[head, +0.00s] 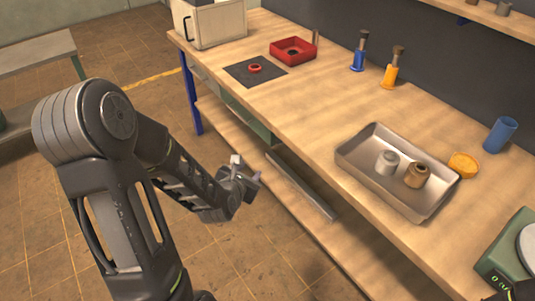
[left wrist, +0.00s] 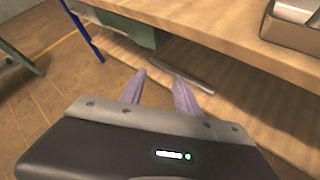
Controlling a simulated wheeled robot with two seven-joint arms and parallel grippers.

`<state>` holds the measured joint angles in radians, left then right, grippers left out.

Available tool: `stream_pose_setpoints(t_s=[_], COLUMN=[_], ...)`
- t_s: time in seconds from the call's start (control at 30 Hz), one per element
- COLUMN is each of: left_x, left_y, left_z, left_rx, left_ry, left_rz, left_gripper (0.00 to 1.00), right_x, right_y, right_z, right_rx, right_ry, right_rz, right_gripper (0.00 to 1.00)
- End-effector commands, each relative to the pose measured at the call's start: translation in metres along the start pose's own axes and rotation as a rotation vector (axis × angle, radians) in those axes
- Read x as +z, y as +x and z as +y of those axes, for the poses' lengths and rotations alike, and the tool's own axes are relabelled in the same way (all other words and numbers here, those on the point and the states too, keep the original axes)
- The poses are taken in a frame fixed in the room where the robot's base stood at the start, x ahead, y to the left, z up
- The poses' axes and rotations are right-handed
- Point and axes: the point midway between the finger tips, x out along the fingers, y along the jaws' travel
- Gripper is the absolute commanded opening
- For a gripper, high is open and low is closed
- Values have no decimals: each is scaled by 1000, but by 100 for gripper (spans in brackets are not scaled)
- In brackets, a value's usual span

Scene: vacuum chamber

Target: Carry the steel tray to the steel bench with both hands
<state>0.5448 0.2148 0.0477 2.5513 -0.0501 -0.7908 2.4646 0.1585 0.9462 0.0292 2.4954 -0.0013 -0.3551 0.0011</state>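The steel tray (head: 362,184) sits on the wooden workbench near its front edge, in the right half of the head view. It holds a pale cylindrical part and a brown one. The tray's corner also shows at the upper right of the left wrist view (left wrist: 290,37). My left gripper (head: 250,172) is in front of the workbench, left of the tray and apart from it. In the left wrist view its two fingers (left wrist: 160,88) stand apart with nothing between them. My right gripper is in neither view. A grey steel-topped bench (head: 38,54) stands at the far left.
The wooden workbench (head: 290,115) also carries a red bin (head: 293,51), a dark mat (head: 245,76), blue and orange tools, a yellow piece (head: 463,164), a blue cup (head: 500,134) and a green scale (head: 510,255). Open floor (head: 140,75) lies between the benches.

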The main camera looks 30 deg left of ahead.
Motion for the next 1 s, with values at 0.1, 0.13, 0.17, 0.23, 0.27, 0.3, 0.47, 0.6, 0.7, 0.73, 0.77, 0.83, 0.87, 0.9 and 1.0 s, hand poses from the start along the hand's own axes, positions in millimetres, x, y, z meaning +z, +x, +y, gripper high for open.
stream_pose_setpoints(t_s=[0.1, 0.13, 0.17, 0.23, 0.27, 0.3, 0.47, 0.6, 0.7, 0.73, 0.77, 0.83, 0.87, 0.9, 1.0], left_x=[-33, -43, -53, -78, -90, -105, -167, -213, -236, -241, -246, -253, -255, -256, -257], left_y=[8, 8, 8, 3, 0, -6, -43, -82, -105, -110, -114, -122, -124, -126, -127], left_z=[-60, -76, -93, -133, -150, -172, -249, -294, -311, -315, -318, -322, -323, -324, -325], left_rx=[-152, -198, -250, -380, -440, -522, -854, -1097, -1213, -1236, -1257, -1290, -1298, -1305, -1309], left_ry=[335, 436, 542, 803, 916, 1068, 1643, 2029, 2207, 2244, 2276, 2326, 2340, 2353, 2364], left_rz=[72, 83, 91, 91, 83, 62, -123, -383, -563, -608, -649, -718, -738, -757, -772], left_gripper=[29, 29, 29, 29, 29, 29, 29, 29, 29, 29, 29, 29, 29, 29, 29], right_x=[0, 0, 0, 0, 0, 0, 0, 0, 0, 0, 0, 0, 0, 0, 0], right_y=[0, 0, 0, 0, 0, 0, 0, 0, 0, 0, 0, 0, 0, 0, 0], right_z=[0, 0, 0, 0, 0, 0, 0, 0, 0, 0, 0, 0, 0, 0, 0], right_rx=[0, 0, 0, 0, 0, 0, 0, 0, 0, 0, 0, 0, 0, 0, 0], right_ry=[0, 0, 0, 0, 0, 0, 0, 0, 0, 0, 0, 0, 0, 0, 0], right_rz=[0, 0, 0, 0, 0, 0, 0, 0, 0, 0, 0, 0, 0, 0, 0], right_gripper=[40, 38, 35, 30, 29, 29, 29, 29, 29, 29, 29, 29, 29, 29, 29])
